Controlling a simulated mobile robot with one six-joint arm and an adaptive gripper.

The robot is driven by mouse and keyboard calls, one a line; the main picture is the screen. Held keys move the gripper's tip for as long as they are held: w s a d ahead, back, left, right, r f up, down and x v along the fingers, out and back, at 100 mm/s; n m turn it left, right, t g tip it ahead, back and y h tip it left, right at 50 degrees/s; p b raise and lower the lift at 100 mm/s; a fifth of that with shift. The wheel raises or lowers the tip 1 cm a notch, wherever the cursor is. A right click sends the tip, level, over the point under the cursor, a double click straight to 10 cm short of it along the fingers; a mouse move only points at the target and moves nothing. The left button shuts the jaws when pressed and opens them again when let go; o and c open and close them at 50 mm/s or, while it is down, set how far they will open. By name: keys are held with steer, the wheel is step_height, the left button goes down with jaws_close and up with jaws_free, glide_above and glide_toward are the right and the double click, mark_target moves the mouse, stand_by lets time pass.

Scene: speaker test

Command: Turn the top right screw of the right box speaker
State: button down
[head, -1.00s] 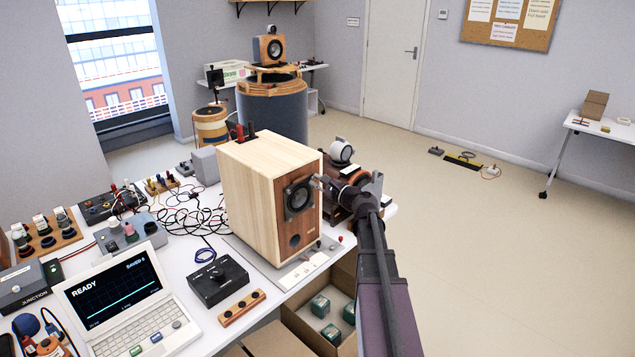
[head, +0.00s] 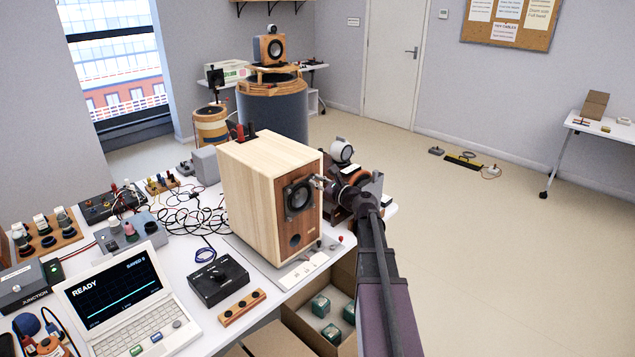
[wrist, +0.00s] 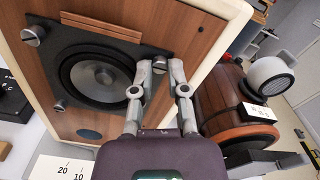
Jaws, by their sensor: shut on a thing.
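The box speaker (head: 262,190), pale wood with a brown front, stands upright on a plate on the white bench. Its dark driver (head: 298,197) faces right in the head view and fills the left of the wrist view (wrist: 98,75). Silver screws show at the driver frame's upper left (wrist: 33,36) and lower left (wrist: 60,106). My gripper (wrist: 160,68) is at the frame's right corner, its fingertips shut on the top right screw (wrist: 160,65), which they mostly hide. In the head view my gripper (head: 321,182) reaches the driver from the right.
A brown speaker with a white round top (head: 341,151) stands close behind my wrist. A laptop (head: 125,300), a black switch box (head: 218,279) and tangled cables cover the bench's left. An open carton (head: 326,315) is below the front edge.

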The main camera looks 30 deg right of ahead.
steer(key=c, duration=0.6)
jaws_free()
steer(key=shift+c, duration=0.2)
steer(key=shift+s, duration=0.1)
steer(key=v, duration=1.2)
steer(key=shift+a, duration=0.1)
